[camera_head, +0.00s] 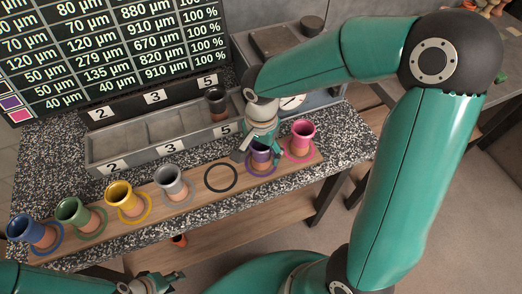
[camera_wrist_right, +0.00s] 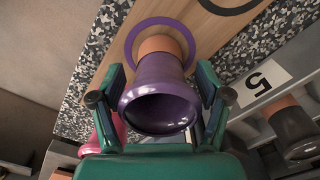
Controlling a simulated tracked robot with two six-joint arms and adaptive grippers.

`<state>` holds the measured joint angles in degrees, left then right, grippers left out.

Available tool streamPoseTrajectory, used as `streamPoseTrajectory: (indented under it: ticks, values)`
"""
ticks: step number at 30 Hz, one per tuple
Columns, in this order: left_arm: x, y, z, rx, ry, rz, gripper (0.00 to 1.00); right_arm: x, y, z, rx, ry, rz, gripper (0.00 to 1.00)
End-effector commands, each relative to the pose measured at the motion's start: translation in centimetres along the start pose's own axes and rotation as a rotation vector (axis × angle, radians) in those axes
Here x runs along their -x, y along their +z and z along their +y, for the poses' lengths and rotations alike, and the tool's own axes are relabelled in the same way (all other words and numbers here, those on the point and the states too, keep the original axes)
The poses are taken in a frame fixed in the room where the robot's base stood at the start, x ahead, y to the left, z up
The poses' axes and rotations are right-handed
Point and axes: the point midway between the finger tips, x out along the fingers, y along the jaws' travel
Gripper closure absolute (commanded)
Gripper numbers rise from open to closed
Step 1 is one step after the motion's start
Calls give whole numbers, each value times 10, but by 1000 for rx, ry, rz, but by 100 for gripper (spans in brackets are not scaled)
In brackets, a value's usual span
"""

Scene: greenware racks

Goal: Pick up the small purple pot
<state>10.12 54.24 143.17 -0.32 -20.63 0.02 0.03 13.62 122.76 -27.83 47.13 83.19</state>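The small purple pot (camera_wrist_right: 160,95) has a purple flared top and a bare terracotta-coloured base. In the right wrist view its base sits within a purple ring on the wooden board. In the head view the pot (camera_head: 261,158) is partly hidden by my right gripper (camera_head: 252,150). In the right wrist view my right gripper (camera_wrist_right: 162,88) is open, with one finger on each side of the pot and small gaps showing. My left gripper (camera_head: 155,284) is at the bottom edge of the head view, away from the pots; its opening is unclear.
A pink pot (camera_head: 301,140) stands close beside the purple one. Grey (camera_head: 171,181), yellow (camera_head: 126,200), green (camera_head: 78,215) and blue (camera_head: 32,231) pots stand along the board to the left. A black pot (camera_head: 216,103) stands in the numbered grey tray (camera_head: 120,163). An empty black ring (camera_head: 221,178) is nearby.

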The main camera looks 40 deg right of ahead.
Motion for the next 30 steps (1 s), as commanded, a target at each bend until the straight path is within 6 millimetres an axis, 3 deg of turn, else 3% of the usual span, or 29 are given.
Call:
streamPoseTrajectory:
  ticks: [1,11,23,30]
  values:
    - [0,0,0,0,0,0,60,0,0,0,0,0,0,36]
    - [0,0,0,0,0,0,60,0,0,0,1,0,0,90]
    - [0,0,0,0,0,0,60,7,0,-1,1,-3,2,91]
    - [0,0,0,0,0,0,60,34,0,-1,0,-5,3,91]
